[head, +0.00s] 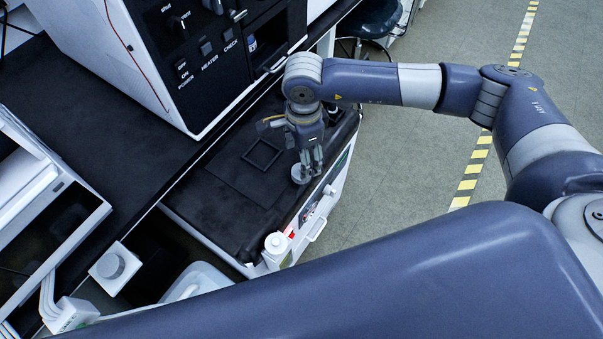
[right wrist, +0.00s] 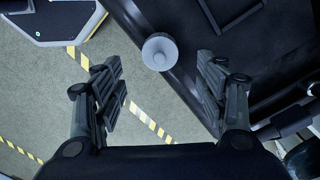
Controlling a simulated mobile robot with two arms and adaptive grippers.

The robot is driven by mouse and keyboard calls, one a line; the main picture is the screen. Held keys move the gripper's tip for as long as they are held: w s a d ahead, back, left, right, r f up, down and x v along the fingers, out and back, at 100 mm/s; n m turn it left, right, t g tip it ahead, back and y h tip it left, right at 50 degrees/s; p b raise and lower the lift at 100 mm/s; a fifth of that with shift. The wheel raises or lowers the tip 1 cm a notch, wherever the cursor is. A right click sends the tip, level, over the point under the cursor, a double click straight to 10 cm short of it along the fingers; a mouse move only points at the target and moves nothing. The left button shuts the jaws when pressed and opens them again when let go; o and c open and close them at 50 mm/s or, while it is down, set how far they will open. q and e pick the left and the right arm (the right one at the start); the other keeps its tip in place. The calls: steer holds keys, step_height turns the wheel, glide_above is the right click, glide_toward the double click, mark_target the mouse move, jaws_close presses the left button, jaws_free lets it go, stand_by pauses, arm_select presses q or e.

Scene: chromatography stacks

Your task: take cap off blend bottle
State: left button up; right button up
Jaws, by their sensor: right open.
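My right gripper (head: 311,163) points down near the outer edge of the black bench top in the head view. In the right wrist view its fingers (right wrist: 161,78) are spread wide with nothing between the pads. A round pale grey piece (head: 301,174), seen from above, is just by the fingertips. It also shows in the right wrist view (right wrist: 160,52), beyond the fingertips and roughly centred between them. I take it for the capped top of the blend bottle, but the body below is hidden. My left gripper is out of view.
A square black frame (head: 262,155) lies on the bench beside my right gripper. A white bottle (head: 276,244) stands near the front corner. A large instrument (head: 200,45) with switches stands behind. Open floor (head: 400,155) lies to the right.

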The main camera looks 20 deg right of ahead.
step_height(320, 180, down, 6)
steer(key=shift+w+a+f+b, duration=0.15)
steer(key=shift+f+b, duration=0.1)
steer(key=shift+b, duration=0.95)
steer(key=shift+r, duration=0.1)
steer(key=c, duration=0.9)
steer(key=shift+c, duration=0.5)
steer(key=shift+r, duration=0.1)
